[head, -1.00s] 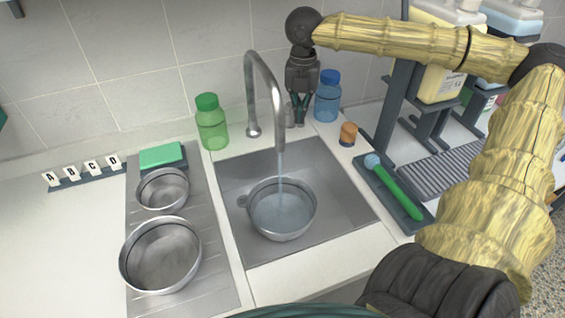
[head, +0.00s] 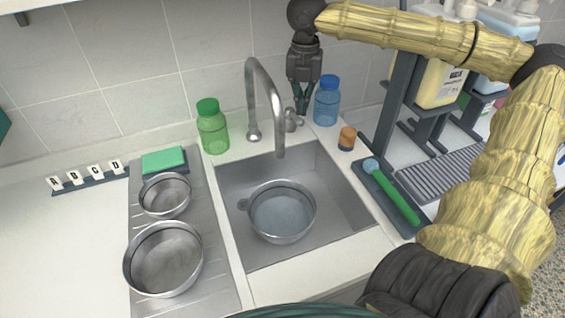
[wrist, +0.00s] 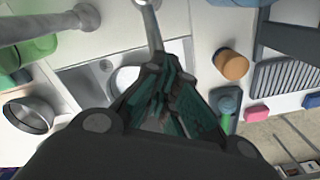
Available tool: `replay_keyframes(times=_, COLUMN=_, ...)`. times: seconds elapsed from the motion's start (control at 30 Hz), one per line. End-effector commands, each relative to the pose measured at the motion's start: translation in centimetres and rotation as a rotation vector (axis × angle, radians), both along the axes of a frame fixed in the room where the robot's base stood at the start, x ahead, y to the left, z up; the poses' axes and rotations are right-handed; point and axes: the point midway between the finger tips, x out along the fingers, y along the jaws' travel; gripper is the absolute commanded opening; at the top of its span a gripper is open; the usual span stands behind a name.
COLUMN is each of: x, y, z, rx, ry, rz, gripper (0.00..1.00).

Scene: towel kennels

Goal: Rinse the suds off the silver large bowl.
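Three silver bowls are in the head view. The widest-looking one (head: 163,262) sits at the front of the drainboard, and a small one (head: 165,197) sits behind it. A third bowl (head: 283,214) stands upright in the sink under the spout, holding clear-looking water. I cannot make out suds on any bowl. The grey tap (head: 266,85) has no stream running. My gripper (head: 302,108) is beside and just above the tap lever (head: 292,121), fingers down and close together, with nothing visibly held. In the wrist view its fingers (wrist: 170,95) cover part of the sink.
A green bottle (head: 212,128) stands left of the tap, a blue bottle (head: 327,101) right of it. An orange-capped jar (head: 347,138) and a green-handled brush (head: 396,200) lie further right. A green sponge (head: 163,160) is behind the small bowl. The left counter is largely clear.

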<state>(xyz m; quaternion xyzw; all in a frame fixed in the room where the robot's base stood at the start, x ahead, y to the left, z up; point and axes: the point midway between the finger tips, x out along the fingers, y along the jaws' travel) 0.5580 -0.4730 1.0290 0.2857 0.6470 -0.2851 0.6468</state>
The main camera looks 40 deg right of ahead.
Motion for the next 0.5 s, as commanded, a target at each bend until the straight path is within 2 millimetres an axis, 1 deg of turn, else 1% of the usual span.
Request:
replay_keyframes(times=0.1, x=-0.4, y=0.1, z=1.0, rx=0.000, ry=-0.001, rz=0.000, gripper=0.00)
replay_keyframes(times=0.5, x=-1.7, y=0.5, z=3.7, rx=0.001, ry=-0.001, rz=0.001, gripper=0.00)
